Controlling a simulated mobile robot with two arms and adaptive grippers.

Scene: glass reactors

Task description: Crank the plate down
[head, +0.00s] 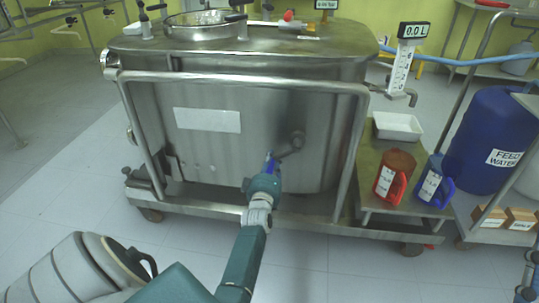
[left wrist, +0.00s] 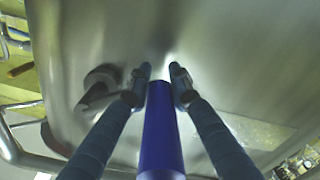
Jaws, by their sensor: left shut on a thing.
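The crank (head: 291,145) is on the front of the steel tank (head: 240,165), with its grey arm reaching down-left from the hub. Its blue handle (head: 269,164) points out toward me. My left gripper (head: 266,174) is shut on the blue handle, which lies between the two fingers in the left wrist view (left wrist: 161,140). The crank's hub and arm (left wrist: 101,83) show to the left of the fingers there. I cannot make out the plate.
A steel rail (head: 245,78) frames the tank's front. At right are a white tray (head: 398,126), a red jug (head: 395,176), a blue jug (head: 435,182), a blue feed water drum (head: 495,130) and a display reading 0.0 L (head: 413,30). The floor in front is clear.

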